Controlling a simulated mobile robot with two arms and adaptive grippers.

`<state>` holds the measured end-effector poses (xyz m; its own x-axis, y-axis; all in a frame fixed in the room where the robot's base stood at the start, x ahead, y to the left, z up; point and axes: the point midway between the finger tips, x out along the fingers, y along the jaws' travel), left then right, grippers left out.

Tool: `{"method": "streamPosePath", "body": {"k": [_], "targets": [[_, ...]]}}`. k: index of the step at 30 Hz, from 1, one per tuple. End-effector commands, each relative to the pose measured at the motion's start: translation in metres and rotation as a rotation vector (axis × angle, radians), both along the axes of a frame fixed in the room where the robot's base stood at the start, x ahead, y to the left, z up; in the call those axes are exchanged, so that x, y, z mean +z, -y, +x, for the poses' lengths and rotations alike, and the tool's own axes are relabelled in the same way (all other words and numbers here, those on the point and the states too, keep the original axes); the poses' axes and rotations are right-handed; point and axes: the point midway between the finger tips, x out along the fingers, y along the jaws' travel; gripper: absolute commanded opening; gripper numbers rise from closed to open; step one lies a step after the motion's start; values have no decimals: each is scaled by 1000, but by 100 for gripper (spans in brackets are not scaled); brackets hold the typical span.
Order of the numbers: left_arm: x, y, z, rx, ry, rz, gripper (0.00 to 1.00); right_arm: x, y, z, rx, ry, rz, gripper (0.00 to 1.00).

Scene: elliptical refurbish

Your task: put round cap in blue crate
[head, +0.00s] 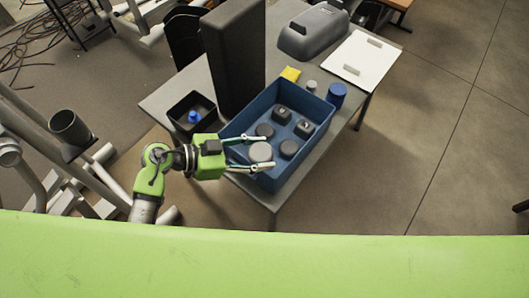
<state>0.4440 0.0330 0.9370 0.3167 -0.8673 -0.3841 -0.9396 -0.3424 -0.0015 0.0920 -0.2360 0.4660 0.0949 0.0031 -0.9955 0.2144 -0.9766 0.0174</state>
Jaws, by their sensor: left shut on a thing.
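The blue crate (233,126) stands on the grey table. My left gripper (262,152) reaches over the crate's near left wall from the left. Its two fingers are shut on a light grey round cap (260,152). The cap shows inside the crate's outline, near its front left end. I cannot tell whether it touches the crate floor or hangs above it. Dark round caps (265,130) and dark squarish pieces (304,128) lie in the crate. My right gripper is not in view.
A small black bin (179,108) with a blue item (194,117) stands left of the crate. A tall dark block (234,55) rises behind it. A yellow piece (290,74), a small grey cap (311,86), a blue cylinder (337,95) and a white panel (361,61) lie beyond the crate.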

Motion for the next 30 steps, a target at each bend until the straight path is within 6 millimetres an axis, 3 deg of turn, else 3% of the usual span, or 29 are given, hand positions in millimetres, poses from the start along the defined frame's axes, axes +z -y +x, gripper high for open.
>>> {"method": "streamPosePath", "body": {"k": [7, 14, 21, 30], "targets": [[-32, 8, 25, 2, 0, -1, 4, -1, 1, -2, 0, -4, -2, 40], [-43, 11, 34, 2, -1, -2, 4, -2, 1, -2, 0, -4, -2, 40], [-70, 11, 35, 2, -2, -2, 4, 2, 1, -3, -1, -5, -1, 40], [-74, 11, 34, 1, 1, -1, 4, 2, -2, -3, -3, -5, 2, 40]]}}
